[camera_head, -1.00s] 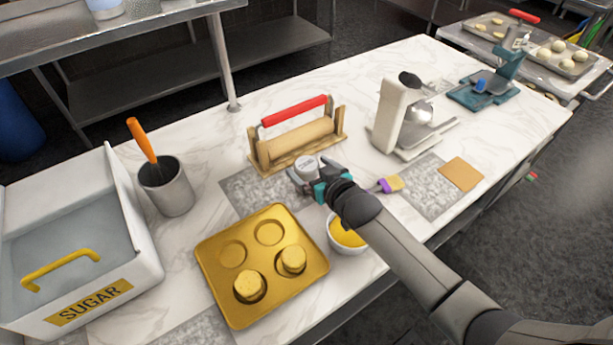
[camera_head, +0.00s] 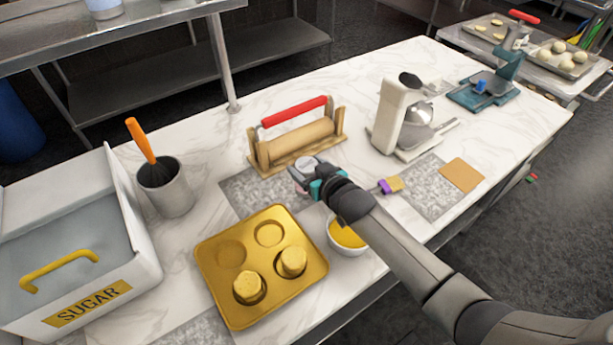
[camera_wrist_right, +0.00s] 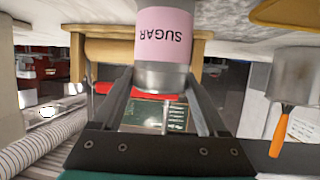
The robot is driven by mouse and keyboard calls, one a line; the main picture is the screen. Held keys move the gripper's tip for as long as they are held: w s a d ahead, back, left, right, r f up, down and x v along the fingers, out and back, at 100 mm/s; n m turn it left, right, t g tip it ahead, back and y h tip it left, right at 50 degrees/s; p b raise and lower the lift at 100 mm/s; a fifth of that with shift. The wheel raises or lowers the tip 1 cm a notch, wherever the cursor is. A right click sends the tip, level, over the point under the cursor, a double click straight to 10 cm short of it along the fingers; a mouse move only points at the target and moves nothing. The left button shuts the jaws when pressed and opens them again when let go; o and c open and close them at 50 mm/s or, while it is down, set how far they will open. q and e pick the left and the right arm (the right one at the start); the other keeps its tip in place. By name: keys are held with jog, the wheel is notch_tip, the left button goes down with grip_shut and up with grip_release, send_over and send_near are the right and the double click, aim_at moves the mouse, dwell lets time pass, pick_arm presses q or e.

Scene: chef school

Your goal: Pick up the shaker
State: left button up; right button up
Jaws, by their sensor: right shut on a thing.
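The shaker (camera_wrist_right: 163,38) has a pink label reading SUGAR and a grey metal end. In the wrist view it sits between the two fingers of my right gripper (camera_wrist_right: 162,78), which is shut on it. In the head view the shaker's round grey top (camera_head: 305,163) shows at the end of my right gripper (camera_head: 304,178), over the grey stone mat in front of the rolling-pin stand. My gripper and wrist hide most of its body there. I cannot tell whether its base touches the mat. My left gripper is not in view.
The rolling-pin stand (camera_head: 298,140) is close behind the shaker. A gold muffin tray (camera_head: 211,267) and a bowl of yellow filling (camera_head: 347,236) are in front. A utensil cup (camera_head: 170,194) and SUGAR bin (camera_head: 130,297) stand left; a white mixer (camera_head: 391,115) stands right.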

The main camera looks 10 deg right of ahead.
jog(key=c, duration=0.5)
jog(key=shift+c, duration=0.2)
jog(key=shift+r, duration=0.1)
